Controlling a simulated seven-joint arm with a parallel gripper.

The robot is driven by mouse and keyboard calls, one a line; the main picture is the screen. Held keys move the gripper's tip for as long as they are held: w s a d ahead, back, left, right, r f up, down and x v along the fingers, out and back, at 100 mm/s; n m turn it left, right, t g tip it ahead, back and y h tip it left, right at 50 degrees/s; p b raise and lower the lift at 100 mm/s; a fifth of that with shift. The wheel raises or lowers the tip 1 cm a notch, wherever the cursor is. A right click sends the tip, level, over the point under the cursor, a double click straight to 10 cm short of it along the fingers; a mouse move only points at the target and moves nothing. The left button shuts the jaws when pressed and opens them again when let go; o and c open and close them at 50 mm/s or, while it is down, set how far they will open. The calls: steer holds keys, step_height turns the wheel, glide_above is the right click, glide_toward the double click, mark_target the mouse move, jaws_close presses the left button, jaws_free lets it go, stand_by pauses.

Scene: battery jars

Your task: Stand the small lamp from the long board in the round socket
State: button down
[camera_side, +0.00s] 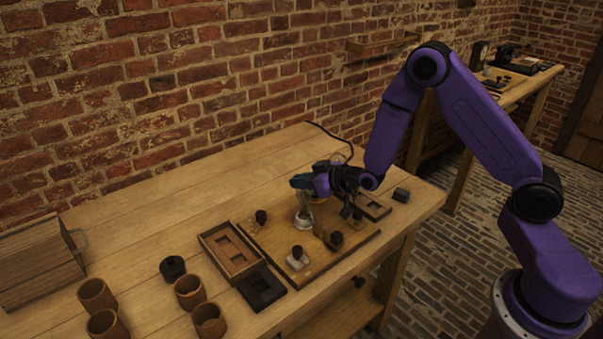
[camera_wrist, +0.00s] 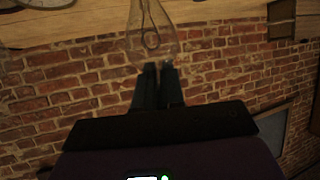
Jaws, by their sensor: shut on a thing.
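My gripper (camera_side: 302,182) reaches in level from the right, low over the long board (camera_side: 355,246). The small lamp (camera_side: 303,207) is a clear glass bulb, upright just below the fingertips in the side view. A pale round piece, perhaps the round socket (camera_side: 304,222), is at its foot; I cannot tell whether the lamp is seated in it. In the wrist view the glass lamp (camera_wrist: 152,32) with a looped filament is at the dark fingertips (camera_wrist: 159,68), which are close together. My gripper is shut on it. The lamp's far end is cut off by the frame.
Black-knobbed pieces (camera_side: 298,253) stand on the board near the gripper. A wooden tray (camera_side: 232,252) and a dark tray (camera_side: 262,289) lie left of it. Brown cups (camera_side: 189,291) and a black cylinder (camera_side: 172,268) stand front left. The table's back left (camera_side: 200,205) is clear.

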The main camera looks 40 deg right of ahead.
steer(key=shift+f, duration=0.55)
steer(key=shift+f, duration=0.55)
stand_by(1.3)
steer(key=c, duration=1.5)
jaws_free()
steer(key=shift+s, duration=0.1)
steer(key=shift+v, duration=5.4)
